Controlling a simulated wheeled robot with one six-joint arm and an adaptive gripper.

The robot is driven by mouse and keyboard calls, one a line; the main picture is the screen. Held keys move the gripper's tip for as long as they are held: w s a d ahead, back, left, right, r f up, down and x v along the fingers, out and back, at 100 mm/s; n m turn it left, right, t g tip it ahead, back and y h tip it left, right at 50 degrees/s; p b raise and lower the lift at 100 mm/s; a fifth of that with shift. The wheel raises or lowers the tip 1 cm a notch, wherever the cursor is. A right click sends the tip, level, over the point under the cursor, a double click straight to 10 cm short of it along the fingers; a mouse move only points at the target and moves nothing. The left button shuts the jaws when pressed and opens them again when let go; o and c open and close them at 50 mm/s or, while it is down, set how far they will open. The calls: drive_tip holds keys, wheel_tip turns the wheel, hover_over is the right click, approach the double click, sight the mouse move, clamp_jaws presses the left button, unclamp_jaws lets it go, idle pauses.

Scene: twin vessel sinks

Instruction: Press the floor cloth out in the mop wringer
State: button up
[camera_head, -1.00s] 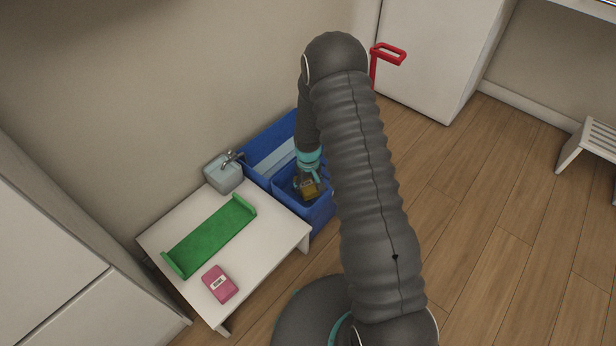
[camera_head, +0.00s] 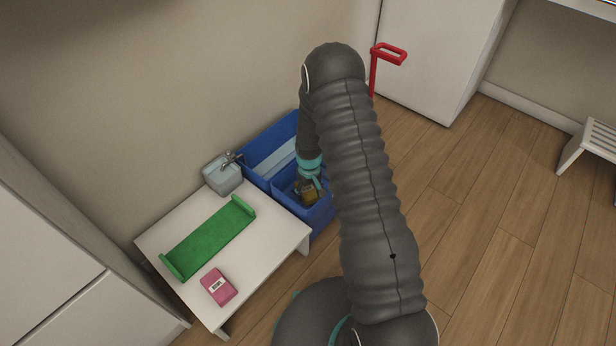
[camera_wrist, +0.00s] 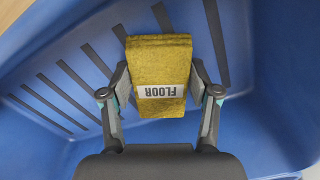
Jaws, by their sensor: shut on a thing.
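The floor cloth (camera_wrist: 160,62) is a folded yellow cloth with a white "FLOOR" label. It sits between the fingers of my gripper (camera_wrist: 160,98) in the wrist view, and the gripper is shut on it. The mop wringer (camera_wrist: 60,75) is a blue tub with dark slots in its wall, which surround the cloth in the wrist view. In the head view, my gripper (camera_head: 308,186) is down inside the blue wringer (camera_head: 318,213) with the cloth partly visible. Whether the cloth touches the slotted wall cannot be told. A red handle (camera_head: 388,52) stands up behind my arm; its lower part is hidden.
A low white table (camera_head: 200,285) stands left of the wringer. Open wooden floor lies to the right.

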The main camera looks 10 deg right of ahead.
sight(308, 193)
drive_tip(key=shift+w+d, duration=0.45)
drive_tip(key=shift+d, duration=0.35)
drive_tip(key=shift+s+a+f+p, duration=0.1)
drive_tip(key=shift+s+a+p, duration=0.2)
drive_tip(key=shift+s+a, duration=0.6)
drive_tip(key=shift+w+d, duration=0.85)
drive_tip(key=shift+w, duration=0.05)
drive_tip(key=shift+s+a+b, duration=0.35)
drive_tip(key=shift+s+a, duration=0.35)
drive_tip(key=shift+a, duration=0.3)
drive_tip(key=shift+r+p, duration=1.75)
drive_tip(key=shift+r, duration=2.55)
drive_tip(key=shift+r, duration=0.1)
